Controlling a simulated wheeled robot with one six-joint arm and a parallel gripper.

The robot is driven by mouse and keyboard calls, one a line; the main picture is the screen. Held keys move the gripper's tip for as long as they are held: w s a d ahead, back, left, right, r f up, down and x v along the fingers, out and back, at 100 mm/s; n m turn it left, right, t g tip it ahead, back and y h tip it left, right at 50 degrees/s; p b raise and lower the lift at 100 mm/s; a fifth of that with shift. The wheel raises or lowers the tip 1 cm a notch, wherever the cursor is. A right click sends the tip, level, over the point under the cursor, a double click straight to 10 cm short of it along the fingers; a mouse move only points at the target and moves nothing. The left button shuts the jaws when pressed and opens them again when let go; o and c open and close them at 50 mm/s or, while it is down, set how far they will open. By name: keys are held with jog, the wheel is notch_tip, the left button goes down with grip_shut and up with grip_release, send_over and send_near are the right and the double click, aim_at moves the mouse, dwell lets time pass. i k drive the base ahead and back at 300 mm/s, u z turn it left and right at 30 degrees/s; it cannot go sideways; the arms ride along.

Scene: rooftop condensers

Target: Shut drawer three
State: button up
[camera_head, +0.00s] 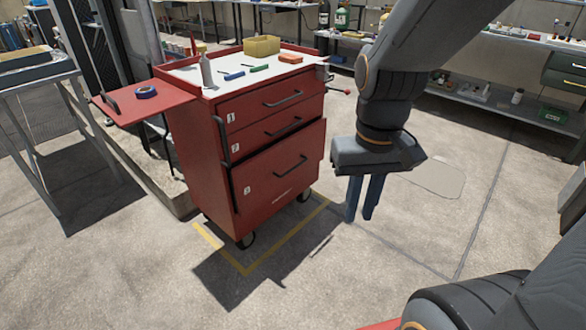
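The red tool cart (185,140) stands left of centre, with drawers labelled 1, 2 and 3 on its front. Drawer three (262,192) is the large bottom one, with a dark bar handle (290,166). Its front appears to stand out a little from the cart, with a dark line along its top edge. Drawers one (255,105) and two (262,134) look flush. My gripper (361,216) points down to the right of the cart, apart from drawer three. Its two blue fingers are close together with nothing visible between them; the oblique view hides their true spacing.
A yellow floor line (246,271) runs in front of the cart. A metal table (40,75) stands far left. The floor (400,245) before my gripper is clear.

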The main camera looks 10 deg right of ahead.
aim_at(251, 182)
jog(key=z, duration=0.2)
jog(key=i, duration=0.9)
jog(key=z, duration=0.35)
